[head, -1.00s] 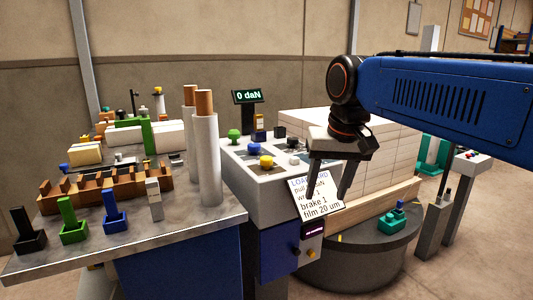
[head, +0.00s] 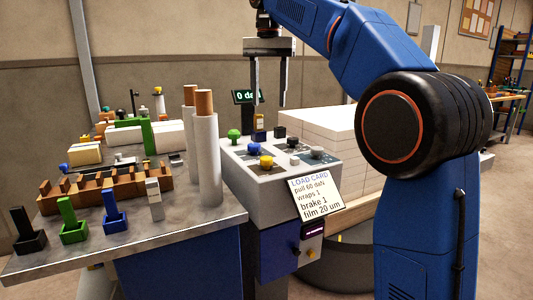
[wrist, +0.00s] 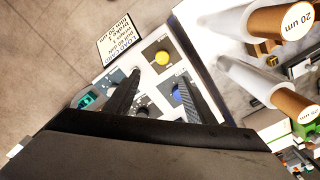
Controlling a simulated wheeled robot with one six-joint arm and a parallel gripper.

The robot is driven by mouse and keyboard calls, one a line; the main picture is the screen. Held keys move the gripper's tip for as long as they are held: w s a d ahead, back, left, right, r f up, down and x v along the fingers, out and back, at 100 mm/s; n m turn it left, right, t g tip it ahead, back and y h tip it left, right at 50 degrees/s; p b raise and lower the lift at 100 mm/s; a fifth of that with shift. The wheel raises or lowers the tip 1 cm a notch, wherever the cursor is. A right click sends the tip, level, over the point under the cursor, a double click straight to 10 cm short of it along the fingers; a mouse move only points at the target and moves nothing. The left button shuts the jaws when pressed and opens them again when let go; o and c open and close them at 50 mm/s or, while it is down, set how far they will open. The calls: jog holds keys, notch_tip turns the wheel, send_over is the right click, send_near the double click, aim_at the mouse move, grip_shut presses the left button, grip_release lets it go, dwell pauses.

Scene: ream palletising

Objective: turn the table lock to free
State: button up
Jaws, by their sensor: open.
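Labels there are too small to read, so I cannot tell which is the table lock. My gripper (head: 268,103) points down, open and empty, above the console's far part. In the wrist view my fingers (wrist: 159,78) hide part of the panel; the yellow knob (wrist: 162,58) is clear and the blue knob (wrist: 177,93) is beside one finger.
A load card (head: 316,198) leans at the console's front. White film rolls (head: 206,160) stand close to its left on a grey bench (head: 130,235). A white stack (head: 325,135) rises behind right; the dark round table (head: 345,265) is partly hidden.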

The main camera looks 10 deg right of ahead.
aim_at(266, 157)
jog(key=f, duration=1.7)
jog(key=shift+w+a, duration=0.25)
jog(key=shift+w, duration=0.1)
jog(key=c, duration=1.1)
